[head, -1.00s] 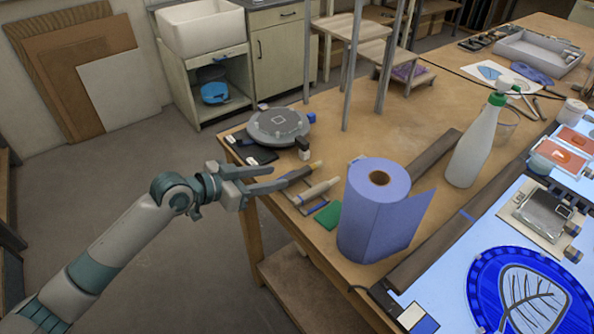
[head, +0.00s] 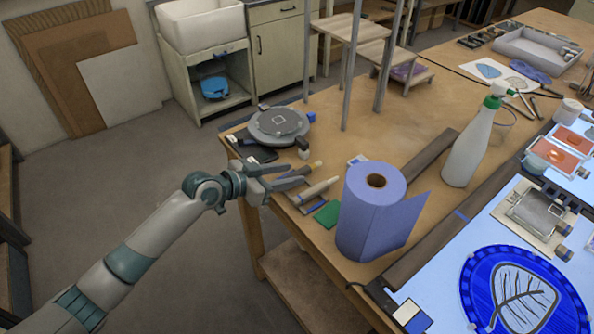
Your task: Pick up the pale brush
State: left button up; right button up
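A pale, cream-coloured brush (head: 319,190) lies on the wooden table near its left edge, left of the blue paper roll. A darker brush with a light tip (head: 309,168) lies just behind it, partly hidden by my gripper. My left gripper (head: 292,175) is at the table's left edge, its two fingers apart and pointing right toward the brushes. I see nothing held between them. The fingertips are just left of the pale brush and appear apart from it. How high they are above the table is hard to tell. My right gripper is not in view.
A grey round turntable (head: 279,124) sits behind the gripper. A white spray bottle (head: 470,145) and a blue glass plate (head: 522,297) are farther right.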

pick_arm(q)
jog(key=shift+x, duration=0.8)
grip_shut()
